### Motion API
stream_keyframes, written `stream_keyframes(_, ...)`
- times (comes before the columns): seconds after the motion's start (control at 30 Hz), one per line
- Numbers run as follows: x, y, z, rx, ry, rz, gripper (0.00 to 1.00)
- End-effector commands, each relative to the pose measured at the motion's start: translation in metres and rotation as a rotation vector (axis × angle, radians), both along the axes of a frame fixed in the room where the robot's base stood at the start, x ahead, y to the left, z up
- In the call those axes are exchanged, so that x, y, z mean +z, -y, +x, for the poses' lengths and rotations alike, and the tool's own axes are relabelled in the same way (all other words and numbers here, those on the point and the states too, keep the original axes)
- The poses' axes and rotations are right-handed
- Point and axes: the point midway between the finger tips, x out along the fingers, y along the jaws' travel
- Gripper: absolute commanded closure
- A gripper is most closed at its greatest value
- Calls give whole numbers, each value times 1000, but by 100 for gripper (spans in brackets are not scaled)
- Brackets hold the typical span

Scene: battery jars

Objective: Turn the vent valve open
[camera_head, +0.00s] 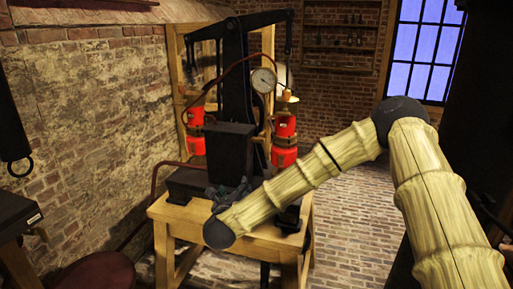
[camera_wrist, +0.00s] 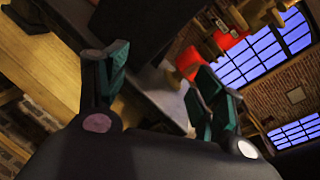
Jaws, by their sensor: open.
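I cannot make out the vent valve for sure in either view. A dark upright apparatus (camera_head: 237,85) stands on a wooden table, with a round white gauge (camera_head: 263,79) and two red jars, one at left (camera_head: 195,130) and one at right (camera_head: 284,142). My gripper (camera_head: 230,190) is low in front of the apparatus's dark block (camera_head: 229,150), partly hidden by my arm. In the wrist view my gripper (camera_wrist: 162,78) has its two teal-padded fingers wide apart with nothing between them. Beyond them are a dark block (camera_wrist: 135,22) and red shapes (camera_wrist: 190,63).
The wooden table (camera_head: 185,214) is under my gripper; its edge also shows in the wrist view (camera_wrist: 40,55). A dark red round seat (camera_head: 98,272) is at the lower left. A brick wall is at left. The brick floor (camera_head: 352,205) at right is clear.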

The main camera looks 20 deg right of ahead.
Motion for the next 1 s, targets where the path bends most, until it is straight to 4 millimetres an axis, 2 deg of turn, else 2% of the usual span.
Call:
stream_keyframes(0.03,34,13,8,-61,70,83,32)
stream_keyframes(0.1,66,26,13,-127,152,183,32)
stream_keyframes(0.2,99,40,17,-192,241,283,32)
stream_keyframes(0.3,115,48,19,-227,289,339,32)
stream_keyframes(0.57,123,62,36,-240,307,357,32)
stream_keyframes(1.0,123,100,92,-238,305,354,32)
